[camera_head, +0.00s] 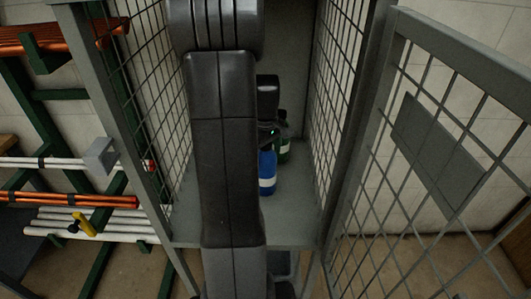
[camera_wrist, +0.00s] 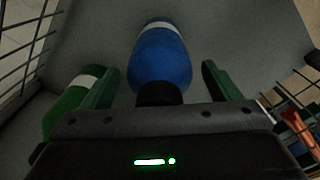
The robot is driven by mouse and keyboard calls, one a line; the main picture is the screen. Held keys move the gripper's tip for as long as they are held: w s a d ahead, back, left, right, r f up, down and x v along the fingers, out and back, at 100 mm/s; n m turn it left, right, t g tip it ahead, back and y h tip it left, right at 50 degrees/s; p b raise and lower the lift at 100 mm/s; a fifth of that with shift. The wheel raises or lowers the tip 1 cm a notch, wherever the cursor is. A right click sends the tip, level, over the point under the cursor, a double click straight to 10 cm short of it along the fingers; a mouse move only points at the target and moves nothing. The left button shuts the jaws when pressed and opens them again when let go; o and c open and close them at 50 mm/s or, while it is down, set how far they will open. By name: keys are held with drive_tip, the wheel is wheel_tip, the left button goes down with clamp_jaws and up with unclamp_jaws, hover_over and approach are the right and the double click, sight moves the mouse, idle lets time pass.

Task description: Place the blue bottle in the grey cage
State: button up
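The blue bottle (camera_head: 267,172) with a white band stands on the floor of the grey cage (camera_head: 290,213), partly hidden behind my arm in the head view. In the wrist view the blue bottle (camera_wrist: 160,58) lies between the two fingers of my gripper (camera_wrist: 160,70), its black cap close to the palm. Both fingers are spread, with a visible gap on each side of the bottle. In the head view my gripper (camera_head: 267,132) is inside the cage, just above the bottle, its fingers mostly hidden.
A green bottle (camera_head: 284,145) stands just behind the blue one; it also shows beside the left finger in the wrist view (camera_wrist: 68,108). Mesh walls close in on both sides. The cage door (camera_head: 440,150) stands open at the right. A rack of pipes (camera_head: 85,200) is at the left.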

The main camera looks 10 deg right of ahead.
wheel_tip(320, 180, up, 12)
drive_tip(key=shift+r, duration=0.15)
idle(0.4)
